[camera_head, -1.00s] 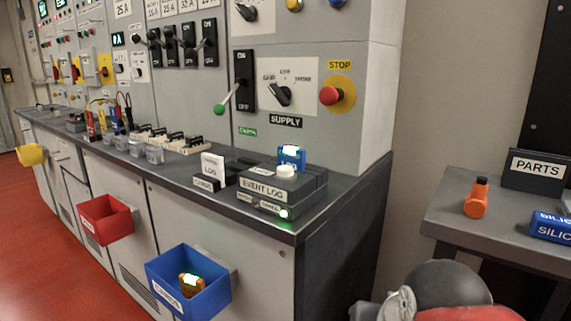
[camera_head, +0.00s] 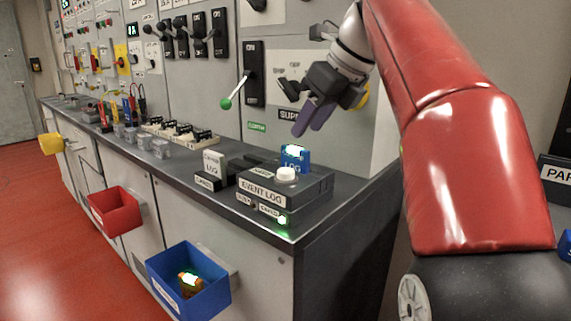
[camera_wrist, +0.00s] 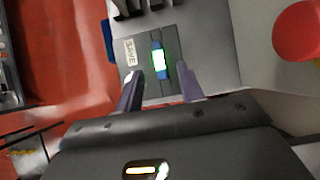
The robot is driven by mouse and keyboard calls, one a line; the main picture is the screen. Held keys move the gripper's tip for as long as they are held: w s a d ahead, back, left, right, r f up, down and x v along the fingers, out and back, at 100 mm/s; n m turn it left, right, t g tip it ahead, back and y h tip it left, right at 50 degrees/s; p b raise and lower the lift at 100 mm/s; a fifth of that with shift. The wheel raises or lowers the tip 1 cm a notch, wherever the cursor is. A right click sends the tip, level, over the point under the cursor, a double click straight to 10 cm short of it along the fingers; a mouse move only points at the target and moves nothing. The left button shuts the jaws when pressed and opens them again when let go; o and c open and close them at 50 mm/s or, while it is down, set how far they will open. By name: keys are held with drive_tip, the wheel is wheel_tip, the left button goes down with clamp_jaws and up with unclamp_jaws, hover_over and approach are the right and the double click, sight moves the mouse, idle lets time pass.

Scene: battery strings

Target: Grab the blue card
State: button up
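The blue card (camera_head: 295,157), marked LOG with a lit white-green top, stands upright in the back of the black EVENT LOG box (camera_head: 262,189) on the counter. In the wrist view the blue card (camera_wrist: 158,60) shows from above, its lit top glowing green-white. My gripper (camera_head: 309,125) hangs above the card in the head view, apart from it. In the wrist view my gripper (camera_wrist: 160,82) is open and empty, its two dark purple fingers on either side of the card's line in the picture.
A white knob (camera_head: 287,174) stands on the box in front of the card. A white LOG card (camera_head: 214,163) stands in a holder to the left. A blue bin (camera_head: 205,290) and a red bin (camera_head: 113,211) hang on the counter's front. A green-tipped lever (camera_head: 226,103) juts from the panel.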

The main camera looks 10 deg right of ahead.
sight(296, 148)
drive_tip(key=x, duration=0.3)
drive_tip(key=b+x, duration=0.1)
drive_tip(key=x, duration=0.3)
drive_tip(key=shift+s+f, duration=0.15)
drive_tip(key=shift+s, duration=0.05)
clamp_jaws()
